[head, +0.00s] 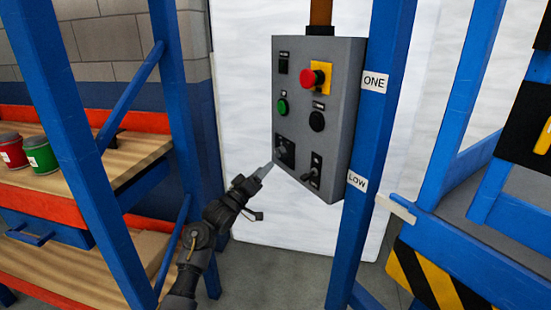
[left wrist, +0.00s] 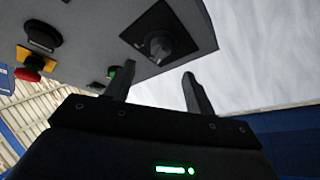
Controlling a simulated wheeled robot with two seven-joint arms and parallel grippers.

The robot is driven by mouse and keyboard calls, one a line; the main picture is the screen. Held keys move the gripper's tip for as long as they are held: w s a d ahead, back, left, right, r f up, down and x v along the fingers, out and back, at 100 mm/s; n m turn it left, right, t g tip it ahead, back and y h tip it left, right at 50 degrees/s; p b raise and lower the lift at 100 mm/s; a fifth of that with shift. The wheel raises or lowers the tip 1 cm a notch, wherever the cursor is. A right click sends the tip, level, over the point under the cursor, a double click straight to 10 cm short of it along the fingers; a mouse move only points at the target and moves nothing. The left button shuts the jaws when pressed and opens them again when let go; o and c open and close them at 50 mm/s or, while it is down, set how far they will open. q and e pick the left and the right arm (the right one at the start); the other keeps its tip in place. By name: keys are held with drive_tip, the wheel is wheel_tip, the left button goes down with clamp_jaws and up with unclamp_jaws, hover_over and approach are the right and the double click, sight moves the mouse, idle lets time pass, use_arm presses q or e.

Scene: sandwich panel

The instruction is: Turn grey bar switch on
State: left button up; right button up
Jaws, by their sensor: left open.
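The grey control panel (head: 335,70) hangs between blue posts. At its lower left is a dark grey bar-shaped knob (head: 286,151) on a black square plate; it shows large in the left wrist view (left wrist: 163,44). At the panel's lower right is a small lever switch (head: 315,168) on a black plate. My left gripper (head: 266,169) is just below and left of the bar knob. In the left wrist view its two fingers (left wrist: 154,86) are apart with nothing between them, and the knob is beyond the fingertips. Contact is not visible. My right gripper is not in view.
The panel also carries a red button (head: 309,78) on yellow, a green button (head: 282,107), a black round button (head: 317,121) and a black rocker (head: 283,62). A blue post (head: 360,150) stands right of it. Shelves with cans (head: 40,155) are at left.

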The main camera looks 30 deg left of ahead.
sight(277, 156)
use_arm(q)
drive_tip(key=x, duration=0.7)
drive_tip(key=shift+w+r, duration=0.1)
drive_tip(key=shift+w, duration=0.3)
drive_tip(key=c, duration=1)
